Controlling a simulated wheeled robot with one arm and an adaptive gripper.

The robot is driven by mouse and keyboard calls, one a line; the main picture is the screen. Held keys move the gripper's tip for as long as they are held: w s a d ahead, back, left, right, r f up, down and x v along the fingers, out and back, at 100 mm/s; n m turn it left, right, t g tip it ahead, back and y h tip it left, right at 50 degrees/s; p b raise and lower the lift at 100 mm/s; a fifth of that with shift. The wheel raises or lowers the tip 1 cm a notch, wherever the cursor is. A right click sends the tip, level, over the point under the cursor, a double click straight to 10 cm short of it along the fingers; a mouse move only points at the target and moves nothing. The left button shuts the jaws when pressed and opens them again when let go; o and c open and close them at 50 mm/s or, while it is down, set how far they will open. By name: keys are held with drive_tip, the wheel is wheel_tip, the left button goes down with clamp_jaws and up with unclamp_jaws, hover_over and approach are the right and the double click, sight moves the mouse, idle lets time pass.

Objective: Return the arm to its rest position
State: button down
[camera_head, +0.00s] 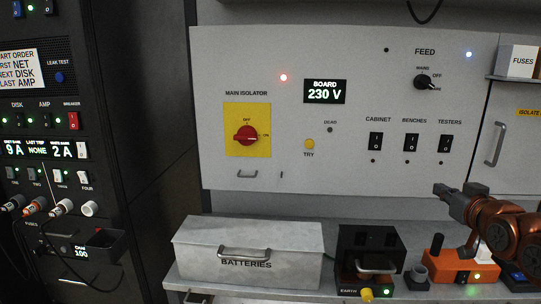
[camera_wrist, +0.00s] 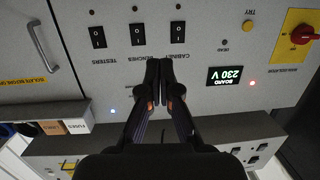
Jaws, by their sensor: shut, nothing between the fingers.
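My arm reaches in from the right edge in the head view, copper-coloured, with my gripper (camera_head: 447,191) at its end pointing left in front of the lower right of the grey panel. In the wrist view my gripper (camera_wrist: 160,65) is shut, its dark fingers together and empty. The fingers show against the panel (camera_wrist: 205,125) near the CABINET switch (camera_wrist: 178,38); I cannot tell the exact gap, but no contact is clear.
The panel carries a red main isolator (camera_head: 246,135), a 230 V display (camera_head: 325,92) and a FEED knob (camera_head: 424,82). Below, the bench holds a batteries box (camera_head: 205,262), a black EARTH unit (camera_head: 352,248) and an orange device (camera_head: 440,268). A dark rack (camera_head: 130,90) stands left.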

drive_tip(key=s+a+f+n+g+y, duration=0.1)
drive_tip(key=s+a+f+g, duration=0.85)
drive_tip(key=a+f, duration=0.5)
drive_tip(key=s+a+f+g, duration=0.2)
drive_tip(key=s, duration=0.6)
drive_tip(key=s+a+f+g, duration=0.2)
drive_tip(key=s+a+g, duration=0.1)
drive_tip(key=s, duration=0.6)
drive_tip(key=s+a+f+g, duration=0.3)
drive_tip(key=s, duration=0.6)
drive_tip(key=shift+w+g, duration=0.2)
drive_tip(key=shift+g, duration=0.05)
